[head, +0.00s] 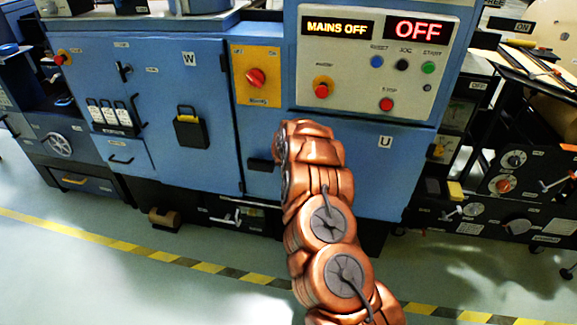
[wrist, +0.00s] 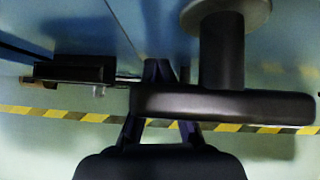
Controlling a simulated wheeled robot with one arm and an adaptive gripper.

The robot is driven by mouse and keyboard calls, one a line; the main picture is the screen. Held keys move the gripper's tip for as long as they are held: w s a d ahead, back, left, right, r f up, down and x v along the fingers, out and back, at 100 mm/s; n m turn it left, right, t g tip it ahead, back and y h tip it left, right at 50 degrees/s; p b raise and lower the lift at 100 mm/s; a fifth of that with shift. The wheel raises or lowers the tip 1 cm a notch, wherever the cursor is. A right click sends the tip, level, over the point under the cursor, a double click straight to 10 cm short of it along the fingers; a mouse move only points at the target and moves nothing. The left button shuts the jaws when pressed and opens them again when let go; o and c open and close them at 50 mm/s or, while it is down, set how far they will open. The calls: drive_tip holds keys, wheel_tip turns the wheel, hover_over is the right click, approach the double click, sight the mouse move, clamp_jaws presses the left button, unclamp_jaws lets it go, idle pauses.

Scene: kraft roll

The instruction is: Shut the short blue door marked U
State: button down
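The short blue door marked U (head: 370,165) is below the control panel in the head view, partly covered by my copper arm. I cannot tell from here how far it stands open. A black handle (head: 261,165) shows just left of my arm. In the wrist view, my gripper (wrist: 159,70) points toward blue panels, its fingertips close together with nothing visible between them. A thick dark bar (wrist: 240,106) on a round post crosses in front of the fingers and hides their middle. A black latch-like block (wrist: 75,68) lies left of the tips. My gripper is hidden in the head view.
The tall blue door marked W (head: 185,90) is to the left, with a yellow panel and red knob (head: 256,78) beside it. The control panel (head: 380,60) reads OFF. Dark machinery (head: 510,185) stands at right. The floor in front, with yellow-black tape (head: 130,248), is clear.

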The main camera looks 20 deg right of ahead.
drive_tip(key=s+a+r+b, duration=0.5)
drive_tip(key=s+a+r, duration=0.1)
drive_tip(key=s+a, duration=0.1)
drive_tip(key=shift+s, duration=0.75)
drive_tip(key=shift+a+r, duration=0.1)
